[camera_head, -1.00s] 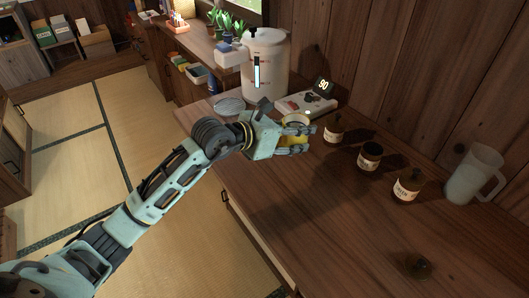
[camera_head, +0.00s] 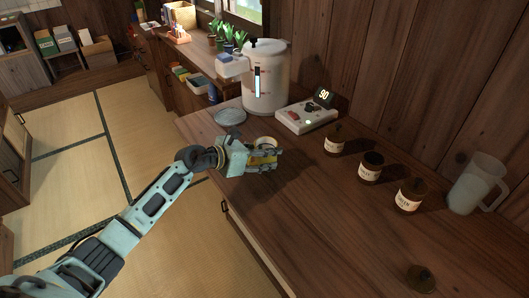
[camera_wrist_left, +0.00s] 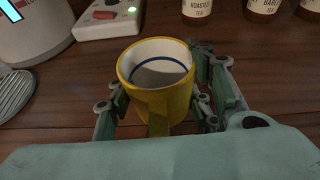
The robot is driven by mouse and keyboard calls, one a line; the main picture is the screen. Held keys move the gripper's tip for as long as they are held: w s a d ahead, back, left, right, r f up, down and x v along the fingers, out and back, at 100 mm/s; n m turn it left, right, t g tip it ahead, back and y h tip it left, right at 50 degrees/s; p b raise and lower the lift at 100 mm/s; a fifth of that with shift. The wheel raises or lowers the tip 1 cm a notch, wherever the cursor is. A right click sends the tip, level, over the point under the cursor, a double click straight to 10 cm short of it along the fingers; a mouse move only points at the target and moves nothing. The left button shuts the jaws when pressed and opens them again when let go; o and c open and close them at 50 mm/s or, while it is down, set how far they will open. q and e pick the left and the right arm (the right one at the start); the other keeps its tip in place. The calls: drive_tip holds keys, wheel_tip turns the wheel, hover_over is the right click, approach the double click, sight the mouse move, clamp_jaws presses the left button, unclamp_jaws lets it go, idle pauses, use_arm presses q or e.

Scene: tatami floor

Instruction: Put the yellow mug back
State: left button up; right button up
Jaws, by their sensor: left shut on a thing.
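The yellow mug (camera_head: 264,143) has a white inside with a blue ring. It stands upright between the fingers of my left gripper (camera_head: 262,158), which is shut on it, over the left part of the wooden counter (camera_head: 330,215). In the left wrist view the mug (camera_wrist_left: 158,95) sits between both fingers, its handle toward the palm. I cannot tell whether its base touches the counter. My right gripper is not in view.
A white dispenser (camera_head: 265,85) stands behind, with a round metal grille (camera_head: 230,116) at its left. A device reading 90 (camera_head: 305,115) is beside it. Three brown jars (camera_head: 370,168), a loose lid (camera_head: 421,278) and a clear pitcher (camera_head: 472,185) stand right. The counter's front middle is clear.

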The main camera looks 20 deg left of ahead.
use_arm(q)
drive_tip(key=o, duration=1.3)
drive_tip(key=shift+f, duration=0.1)
drive_tip(key=shift+o, duration=0.2)
drive_tip(key=shift+r, duration=0.25)
drive_tip(key=v, duration=1)
drive_tip(key=shift+s+a+f+b, duration=0.15)
drive_tip(key=shift+s+a+b, duration=0.1)
drive_tip(key=shift+b, duration=0.15)
drive_tip(key=shift+s+a+r, duration=0.35)
drive_tip(key=shift+s+r, duration=0.1)
drive_tip(key=shift+s, duration=0.05)
